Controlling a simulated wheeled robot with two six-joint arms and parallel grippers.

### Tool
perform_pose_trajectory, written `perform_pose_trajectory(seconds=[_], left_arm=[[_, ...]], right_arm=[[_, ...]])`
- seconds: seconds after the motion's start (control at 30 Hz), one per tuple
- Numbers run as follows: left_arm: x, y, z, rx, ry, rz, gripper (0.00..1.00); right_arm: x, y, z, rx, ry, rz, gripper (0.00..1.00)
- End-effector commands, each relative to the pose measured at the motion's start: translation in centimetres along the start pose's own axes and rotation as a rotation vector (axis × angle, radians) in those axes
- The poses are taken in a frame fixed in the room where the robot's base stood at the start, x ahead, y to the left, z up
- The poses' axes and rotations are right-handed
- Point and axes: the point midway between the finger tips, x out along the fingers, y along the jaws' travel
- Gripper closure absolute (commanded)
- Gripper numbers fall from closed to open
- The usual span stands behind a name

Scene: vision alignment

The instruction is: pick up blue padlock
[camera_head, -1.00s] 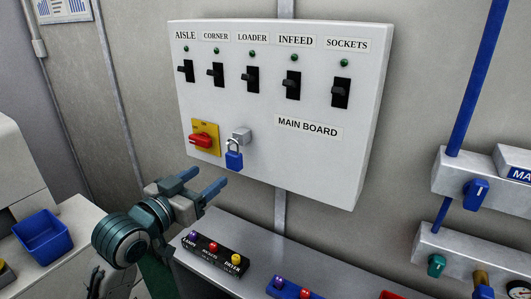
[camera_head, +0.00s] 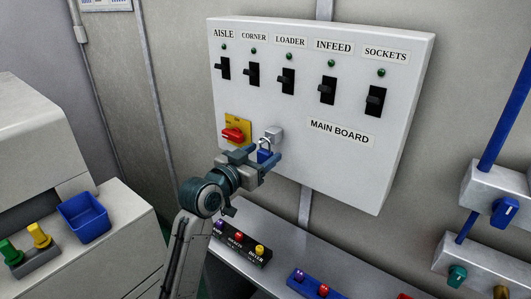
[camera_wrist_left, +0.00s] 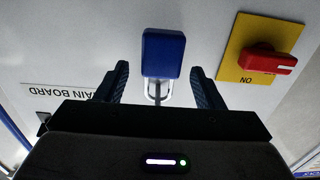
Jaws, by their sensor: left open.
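The blue padlock (camera_head: 264,156) hangs by its shackle from a grey hasp block (camera_head: 274,134) low on the white main board (camera_head: 345,165). My left gripper (camera_head: 262,161) is open at the padlock and partly covers it in the head view. In the left wrist view, which is upside down, the padlock's blue body (camera_wrist_left: 163,50) lies between the lines of the two open fingers (camera_wrist_left: 160,78), with a gap on each side. The silver shackle shows below it there. My right gripper is not in view.
A red rotary switch on a yellow plate (camera_head: 238,129) sits just left of the padlock; it also shows in the wrist view (camera_wrist_left: 262,60). Black toggle switches line the board above. A grey bench (camera_head: 290,245) with button boxes is below. A blue bin (camera_head: 84,216) stands left.

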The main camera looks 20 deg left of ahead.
Motion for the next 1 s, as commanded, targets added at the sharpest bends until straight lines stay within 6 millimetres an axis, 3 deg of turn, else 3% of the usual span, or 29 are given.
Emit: perform_pose_trajectory(seconds=[0.2, 0.47, 0.8, 1.0], left_arm=[[0.1, 0.0, 0.1, 0.001, 0.000, 0.000, 0.38], [0.1, 0.0, 0.1, 0.001, 0.000, 0.000, 0.87], [0.1, 0.0, -0.1, 0.001, 0.001, 0.000, 0.89], [0.1, 0.0, -1.4, 0.004, 0.004, 0.000, 0.89]], right_arm=[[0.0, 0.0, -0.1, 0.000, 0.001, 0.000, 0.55], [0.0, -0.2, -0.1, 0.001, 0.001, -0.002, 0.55], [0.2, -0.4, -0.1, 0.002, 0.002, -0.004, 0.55], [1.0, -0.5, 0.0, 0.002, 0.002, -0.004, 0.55]])
